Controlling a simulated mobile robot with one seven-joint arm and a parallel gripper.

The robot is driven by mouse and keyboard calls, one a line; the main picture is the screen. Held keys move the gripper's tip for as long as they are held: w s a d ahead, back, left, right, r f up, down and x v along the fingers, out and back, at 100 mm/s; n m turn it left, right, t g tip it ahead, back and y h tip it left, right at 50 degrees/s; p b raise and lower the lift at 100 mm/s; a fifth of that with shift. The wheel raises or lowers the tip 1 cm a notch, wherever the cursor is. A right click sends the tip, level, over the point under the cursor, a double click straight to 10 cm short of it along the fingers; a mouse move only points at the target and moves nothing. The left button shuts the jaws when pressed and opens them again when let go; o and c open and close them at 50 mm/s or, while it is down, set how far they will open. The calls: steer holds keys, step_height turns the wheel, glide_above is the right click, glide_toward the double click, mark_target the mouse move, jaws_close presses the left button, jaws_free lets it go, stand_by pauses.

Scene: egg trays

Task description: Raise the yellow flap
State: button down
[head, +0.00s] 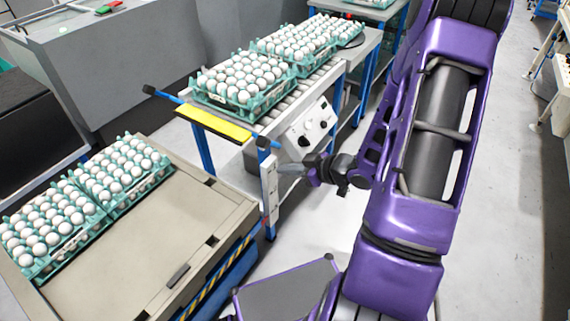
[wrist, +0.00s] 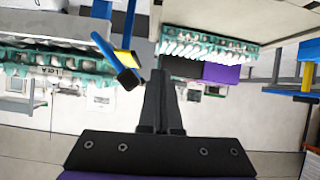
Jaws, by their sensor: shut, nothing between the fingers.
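The yellow flap (head: 215,122) is at the near end of the roller conveyor, in front of an egg tray. It looks lowered, but its exact tilt is hard to tell. Blue rods with black ends (head: 262,142) stick out at its two sides. In the wrist view, a blue rod with a black end (wrist: 128,78) and a small strip of the yellow flap (wrist: 126,55) show just left of my fingers. My gripper (head: 283,168) is shut and empty, beside the conveyor's right front corner, apart from the rod end. In the wrist view its fingers (wrist: 161,80) are together.
Egg trays (head: 250,108) stand on the roller conveyor (head: 318,80). A control box (head: 313,125) with knobs is on its right side, close to my gripper. A beige table (head: 150,240) at front left holds more egg trays and has a bare area. Open floor lies right.

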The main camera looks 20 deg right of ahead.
mark_target(265, 146)
steer(key=w+a+m+b, duration=0.1)
steer(key=w+a+b, duration=0.1)
steer(key=w+a, duration=0.3)
steer(key=w, duration=0.3)
steer(key=shift+a+b, duration=0.35)
steer(key=shift+a, duration=0.05)
steer(key=shift+d, duration=0.1)
steer(key=shift+w+d+r+t+p, duration=0.1)
steer(key=shift+w+d+p, duration=0.25)
steer(key=shift+d, duration=0.15)
steer(key=shift+w+d+t+p, duration=0.1)
steer(key=shift+w+d+p, duration=0.25)
steer(key=shift+d, duration=0.2)
steer(key=shift+w+d+r+t+p, duration=0.1)
steer(key=shift+w+d+p, duration=0.15)
steer(key=shift+d+p, duration=0.2)
steer(key=w+d+p, duration=0.4)
steer(key=w+d, duration=0.2)
steer(key=d, duration=0.2)
steer(key=shift+w+d+f, duration=0.3)
